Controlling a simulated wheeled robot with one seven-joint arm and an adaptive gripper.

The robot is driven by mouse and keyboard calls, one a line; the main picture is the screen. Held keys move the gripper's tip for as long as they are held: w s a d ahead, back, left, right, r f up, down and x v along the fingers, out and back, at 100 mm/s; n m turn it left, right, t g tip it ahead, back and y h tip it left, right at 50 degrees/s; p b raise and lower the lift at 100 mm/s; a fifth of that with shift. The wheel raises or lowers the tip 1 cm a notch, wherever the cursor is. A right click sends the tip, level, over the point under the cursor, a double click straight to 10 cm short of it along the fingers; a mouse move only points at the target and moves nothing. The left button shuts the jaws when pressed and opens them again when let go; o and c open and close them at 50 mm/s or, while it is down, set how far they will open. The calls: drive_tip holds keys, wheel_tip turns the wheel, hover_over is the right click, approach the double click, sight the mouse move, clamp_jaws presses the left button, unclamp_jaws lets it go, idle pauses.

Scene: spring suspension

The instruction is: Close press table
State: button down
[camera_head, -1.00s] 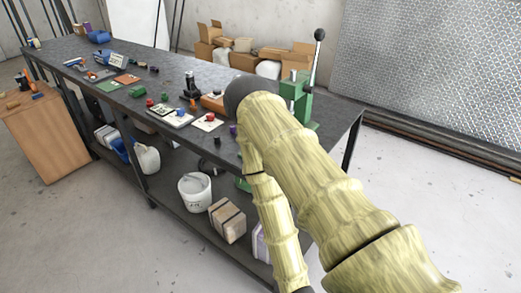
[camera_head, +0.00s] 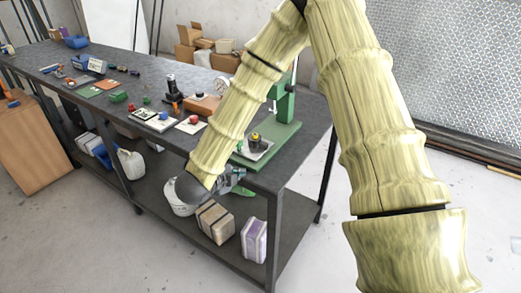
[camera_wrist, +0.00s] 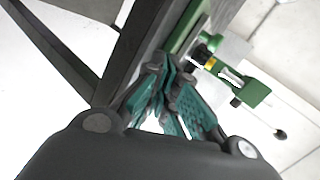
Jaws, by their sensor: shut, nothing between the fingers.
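The green press (camera_head: 283,105) stands on the near right end of the dark workbench, and my arm covers part of its lever. A light plate (camera_head: 245,154) with a black and yellow part (camera_head: 256,142) sits at the front of its base. In the wrist view, the press (camera_wrist: 246,88) is at upper right, with the black and yellow part (camera_wrist: 204,55) beyond my fingers and the black lever knob (camera_wrist: 281,134) at lower right. My gripper (camera_head: 236,178) is shut and empty, beside the bench's front edge, apart from the press. Its teal fingers (camera_wrist: 172,92) show in the wrist view.
The workbench (camera_head: 200,83) bears several small tools and parts to the left of the press. Its lower shelf (camera_head: 165,202) holds a white bucket (camera_head: 178,196), a brown box (camera_head: 216,222) and a purple-white box (camera_head: 254,240). A wooden cabinet (camera_head: 35,150) stands at left. Floor in front is clear.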

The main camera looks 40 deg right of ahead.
wheel_tip(320, 180, up, 5)
drive_tip(key=d+m+g, duration=0.1)
drive_tip(key=m, duration=0.3)
drive_tip(key=h+p, duration=0.1)
drive_tip(key=p, duration=0.5)
approach(279, 139)
drive_tip(key=shift+g, duration=0.3)
drive_tip(key=a, duration=0.2)
drive_tip(key=s+a, duration=0.1)
drive_tip(key=a, duration=0.1)
drive_tip(key=s+a+f, duration=0.1)
drive_tip(key=shift+a, duration=0.4)
drive_tip(key=shift+w+d+f, duration=0.1)
drive_tip(key=shift+w+d, duration=0.15)
drive_tip(key=shift+d, duration=0.4)
drive_tip(key=w+d+b, duration=0.1)
drive_tip(key=d, duration=0.3)
drive_tip(key=w+d+b, duration=0.1)
drive_tip(key=w+d, duration=0.1)
drive_tip(key=d, duration=0.2)
drive_tip(key=w+d, duration=0.2)
drive_tip(key=d, duration=0.2)
drive_tip(key=shift+w+d+b, duration=0.1)
drive_tip(key=shift+d+b, duration=0.1)
drive_tip(key=shift+b, duration=0.2)
drive_tip(key=shift+d, duration=0.15)
drive_tip(key=shift+r, duration=0.2)
